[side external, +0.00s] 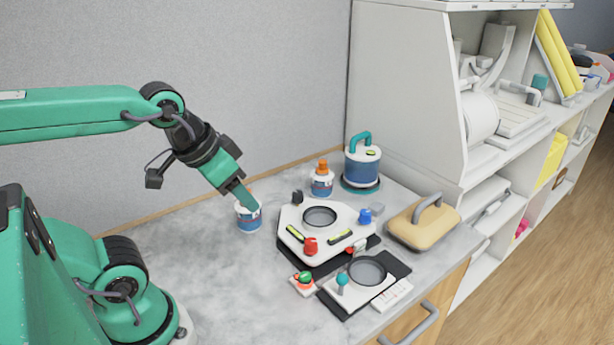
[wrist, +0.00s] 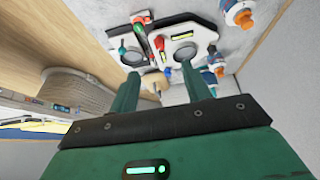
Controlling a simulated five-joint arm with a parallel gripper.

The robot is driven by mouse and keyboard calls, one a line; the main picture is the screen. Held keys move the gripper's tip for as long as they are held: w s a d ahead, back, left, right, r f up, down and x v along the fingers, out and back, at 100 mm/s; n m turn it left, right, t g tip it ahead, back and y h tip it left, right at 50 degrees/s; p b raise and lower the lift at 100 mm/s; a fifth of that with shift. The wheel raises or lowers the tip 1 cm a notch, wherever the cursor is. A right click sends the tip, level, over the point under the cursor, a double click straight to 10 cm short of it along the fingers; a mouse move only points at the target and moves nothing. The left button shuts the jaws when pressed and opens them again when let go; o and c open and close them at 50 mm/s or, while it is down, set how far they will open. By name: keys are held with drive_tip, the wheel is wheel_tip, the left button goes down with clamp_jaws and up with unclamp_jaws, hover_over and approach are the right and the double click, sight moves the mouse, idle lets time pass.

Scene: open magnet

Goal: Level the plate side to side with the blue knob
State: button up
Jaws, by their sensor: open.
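The plate (side external: 345,222) is white with cut corners and a dark round opening, on a black base on the counter. It also shows in the wrist view (wrist: 182,24). The blue knob (side external: 365,216) is at its right edge; it shows beyond and between my fingers in the wrist view (wrist: 167,71). A red knob (side external: 311,246) is at the front and a black knob (side external: 297,197) at the back left. Two yellow-green vials (side external: 340,237) lie on the plate; their bubbles are too small to read. My gripper (side external: 247,198) is open and empty, left of the plate and above it.
A small labelled jar (side external: 249,218) stands close below my gripper. An orange-capped jar (side external: 322,184) and a blue pot (side external: 361,170) stand behind the plate. A tan handled block (side external: 424,226) is to the right. A second device with a teal knob (side external: 342,280) is in front. The left counter is clear.

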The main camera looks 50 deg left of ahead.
drive_tip(key=shift+w+r, duration=0.1)
drive_tip(key=shift+w, duration=0.05)
drive_tip(key=n+g, duration=0.5)
drive_tip(key=n, duration=0.4)
hover_over(365, 213)
drive_tip(key=f, duration=0.6)
drive_tip(key=s+f, duration=0.1)
drive_tip(key=f, duration=0.2)
drive_tip(key=shift+a+f, duration=0.2)
drive_tip(key=shift+f, duration=0.2)
drive_tip(key=shift+w+f, duration=0.4)
drive_tip(key=shift+f, duration=0.05)
drive_tip(key=shift+w+d+f, duration=0.1)
drive_tip(key=shift+d+f, duration=0.05)
drive_tip(key=shift+f, duration=3.75)
